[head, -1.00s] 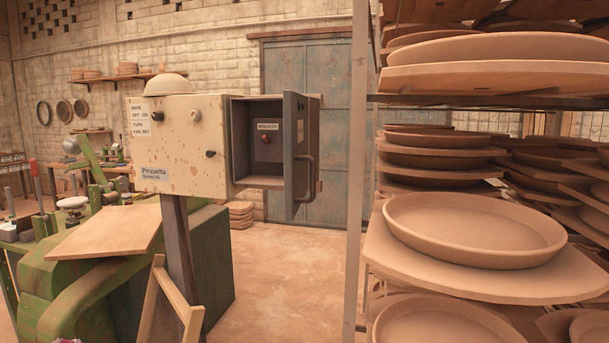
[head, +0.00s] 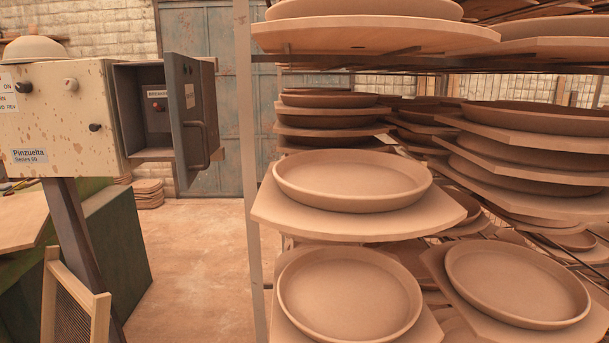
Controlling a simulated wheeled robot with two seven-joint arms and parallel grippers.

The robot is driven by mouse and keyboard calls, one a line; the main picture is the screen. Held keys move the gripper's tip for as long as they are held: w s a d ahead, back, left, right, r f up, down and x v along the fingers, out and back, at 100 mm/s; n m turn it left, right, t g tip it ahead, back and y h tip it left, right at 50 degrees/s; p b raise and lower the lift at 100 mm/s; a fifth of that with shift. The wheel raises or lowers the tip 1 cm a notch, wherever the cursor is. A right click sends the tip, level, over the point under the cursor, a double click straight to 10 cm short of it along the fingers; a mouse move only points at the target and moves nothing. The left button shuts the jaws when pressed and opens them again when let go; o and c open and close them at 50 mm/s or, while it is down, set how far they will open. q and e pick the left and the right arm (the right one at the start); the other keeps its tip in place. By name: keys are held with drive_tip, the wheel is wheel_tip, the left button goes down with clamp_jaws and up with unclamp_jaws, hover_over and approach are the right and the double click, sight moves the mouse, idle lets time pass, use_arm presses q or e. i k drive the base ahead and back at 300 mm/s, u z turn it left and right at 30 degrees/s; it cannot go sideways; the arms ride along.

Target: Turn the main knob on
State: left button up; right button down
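The cream, rust-spotted control box (head: 60,120) stands on a dark post at the left of the head view. Its front carries a dark upper-left knob (head: 24,87), a pale knob (head: 71,83) and a dark lower knob (head: 95,127). Printed labels at the left edge are partly cut off; "ON" can be read. Neither gripper is in view.
A tall rack (head: 250,200) with boards of clay dishes (head: 350,180) fills the middle and right, close to me. A wooden-framed mesh screen (head: 75,300) leans below the box. Clear floor (head: 195,260) lies between the box and the rack.

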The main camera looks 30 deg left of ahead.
sight(24, 86)
drive_tip(key=z, duration=0.55)
drive_tip(key=k, duration=1.35)
drive_tip(key=u, duration=2)
drive_tip(key=i, duration=0.3)
drive_tip(key=u, duration=0.05)
